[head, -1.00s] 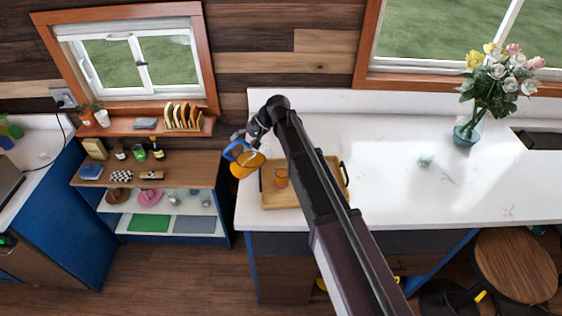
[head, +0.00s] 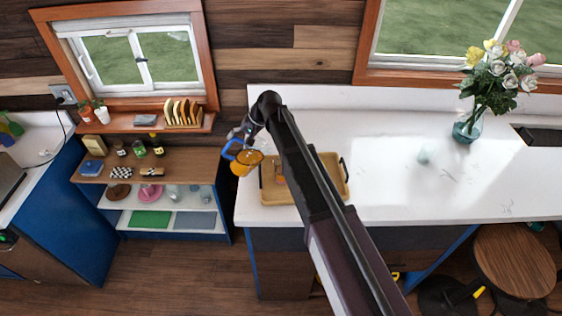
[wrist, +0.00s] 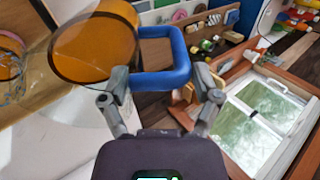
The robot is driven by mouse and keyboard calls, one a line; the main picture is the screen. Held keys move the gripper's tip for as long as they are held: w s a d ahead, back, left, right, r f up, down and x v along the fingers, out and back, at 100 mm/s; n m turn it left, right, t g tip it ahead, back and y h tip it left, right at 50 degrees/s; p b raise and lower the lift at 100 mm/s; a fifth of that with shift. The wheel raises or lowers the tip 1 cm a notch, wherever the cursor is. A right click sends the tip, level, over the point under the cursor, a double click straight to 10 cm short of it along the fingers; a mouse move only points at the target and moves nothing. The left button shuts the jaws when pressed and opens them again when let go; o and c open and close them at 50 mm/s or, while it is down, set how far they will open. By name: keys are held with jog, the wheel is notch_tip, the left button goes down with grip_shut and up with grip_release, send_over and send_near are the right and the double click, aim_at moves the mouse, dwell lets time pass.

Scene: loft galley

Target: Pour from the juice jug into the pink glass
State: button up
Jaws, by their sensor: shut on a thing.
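My gripper (wrist: 161,82) is shut on the blue handle of the juice jug (wrist: 98,42), a clear vessel with orange juice. In the head view the jug (head: 246,162) hangs over the counter's left end, left of the tray, looking close to upright. No stream of juice is visible.
The wooden tray (head: 333,183) with dark handles lies on the white counter (head: 400,170). A flower vase (head: 466,131) stands at the right. A low shelf (head: 180,180) with small items is left of the counter. The counter's middle is mostly clear.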

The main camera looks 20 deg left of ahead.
aim_at(222, 153)
jog(key=a+f+h, duration=0.1)
jog(key=s+a+f+t+h+b, duration=0.1)
jog(key=a+f, duration=0.1)
jog(key=shift+a+f+h, duration=0.3)
jog(key=shift+s+a+f+h+b, duration=0.15)
jog(key=shift+a+f+h, duration=0.1)
jog(key=shift+a+h, duration=0.25)
jog(key=shift+s+a+f+h+b, duration=0.15)
jog(key=shift+a+f+h, duration=0.1)
jog(key=shift+a+h, duration=0.25)
jog(key=shift+s+a+f+t+h+b, duration=0.25)
jog(key=shift+a+f+t+h+b, duration=0.35)
jog(key=shift+f+h, duration=0.25)
jog(key=shift+s+d, duration=0.15)
